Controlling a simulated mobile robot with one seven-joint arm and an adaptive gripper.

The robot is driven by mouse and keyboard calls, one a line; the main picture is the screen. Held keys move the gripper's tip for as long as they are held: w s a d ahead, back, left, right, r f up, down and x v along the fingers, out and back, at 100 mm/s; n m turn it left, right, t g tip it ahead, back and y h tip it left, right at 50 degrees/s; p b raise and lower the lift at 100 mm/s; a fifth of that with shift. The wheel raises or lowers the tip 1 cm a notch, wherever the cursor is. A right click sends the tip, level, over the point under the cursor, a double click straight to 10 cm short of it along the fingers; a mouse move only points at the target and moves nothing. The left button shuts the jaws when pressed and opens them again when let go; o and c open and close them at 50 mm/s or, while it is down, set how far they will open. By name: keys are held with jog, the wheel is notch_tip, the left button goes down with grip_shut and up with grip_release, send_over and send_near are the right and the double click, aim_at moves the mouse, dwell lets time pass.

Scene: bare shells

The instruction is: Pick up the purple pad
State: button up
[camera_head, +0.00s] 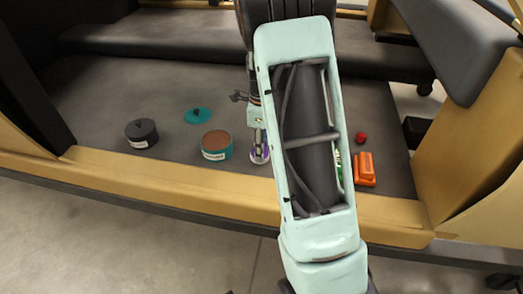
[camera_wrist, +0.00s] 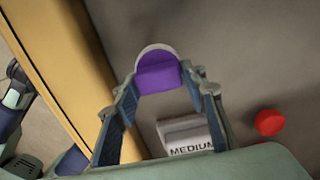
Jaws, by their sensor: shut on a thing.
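The purple pad (camera_wrist: 158,78) is a small purple piece with a pale, rounded edge at its far side, seen in the wrist view between my fingertips. My gripper (camera_wrist: 161,83) is shut on it, with a blue-padded finger on each side. In the head view the purple pad (camera_head: 258,157) shows as a small purple and white patch on or just above the dark surface, under my gripper (camera_head: 258,146). My arm hides part of the area to its right. I cannot tell whether the pad touches the surface.
A teal tin with a brown top (camera_head: 216,145) stands close left of the pad. Farther left are a teal lid (camera_head: 198,115) and dark round container (camera_head: 141,133). Right are a red object (camera_head: 361,138) and orange object (camera_head: 364,170). A white block marked MEDIUM (camera_wrist: 183,131) lies near my fingers.

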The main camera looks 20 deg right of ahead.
jog(key=s+d+r+p, duration=0.4)
jog(key=s+d+r, duration=0.3)
jog(key=s+r, duration=0.3)
jog(key=shift+s+d+r+p, duration=0.3)
jog(key=shift+s+p, duration=0.1)
jog(key=shift+s, duration=0.55)
